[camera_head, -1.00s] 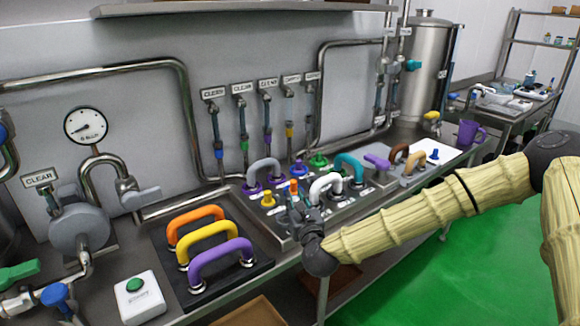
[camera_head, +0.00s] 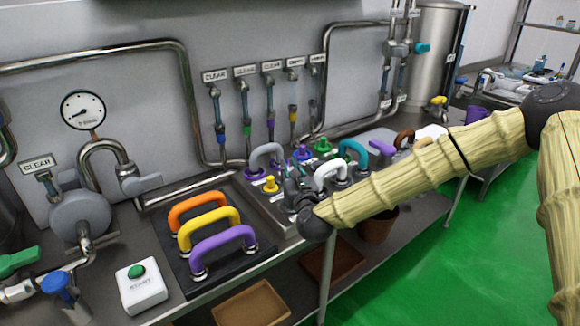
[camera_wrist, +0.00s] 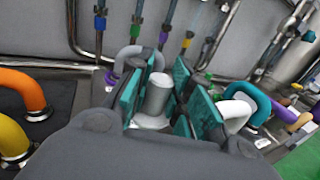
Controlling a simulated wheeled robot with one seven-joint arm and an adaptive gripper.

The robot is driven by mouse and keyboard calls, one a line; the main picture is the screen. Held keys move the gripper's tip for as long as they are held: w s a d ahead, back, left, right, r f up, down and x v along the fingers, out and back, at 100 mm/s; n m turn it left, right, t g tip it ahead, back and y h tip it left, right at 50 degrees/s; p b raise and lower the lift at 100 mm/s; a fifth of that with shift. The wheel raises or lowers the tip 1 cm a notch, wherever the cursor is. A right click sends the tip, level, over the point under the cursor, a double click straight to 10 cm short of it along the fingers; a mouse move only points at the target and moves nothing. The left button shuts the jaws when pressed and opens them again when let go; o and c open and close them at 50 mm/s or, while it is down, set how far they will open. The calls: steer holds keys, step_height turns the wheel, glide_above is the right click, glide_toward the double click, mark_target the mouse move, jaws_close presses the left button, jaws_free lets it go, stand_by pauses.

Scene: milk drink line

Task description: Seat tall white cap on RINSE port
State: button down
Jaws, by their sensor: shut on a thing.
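My gripper (camera_wrist: 158,92) is shut on the white cap (camera_wrist: 157,97), a pale cylinder with a wider rim at its lower end. The teal finger pads lie on either side of it in the wrist view. In the head view my gripper (camera_head: 292,190) is over the port panel (camera_head: 288,213), between the yellow cap (camera_head: 270,184) and the white handle (camera_head: 331,170). I cannot make out the held cap there. The RINSE label is not readable, and the fingers and cap hide what lies beneath, so I cannot tell whether the cap touches a port.
A grey handle (camera_head: 266,152) stands behind my gripper, and a teal handle (camera_head: 353,150) is to the right. A green cap (camera_head: 322,145) is close behind. Orange, yellow and purple handles stand on a black mat (camera_head: 238,262) at left. Pipes line the back wall.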

steer(key=shift+f+b, duration=0.85)
steer(key=shift+f, duration=2.4)
steer(key=shift+f+b, duration=1.05)
steer(key=shift+f, duration=0.15)
steer(key=c, duration=1.2)
jaws_free()
steer(key=shift+s, duration=0.15)
steer(key=v, duration=1.1)
steer(key=shift+s+d, duration=0.15)
steer(key=shift+s, duration=0.2)
steer(key=shift+f, duration=0.15)
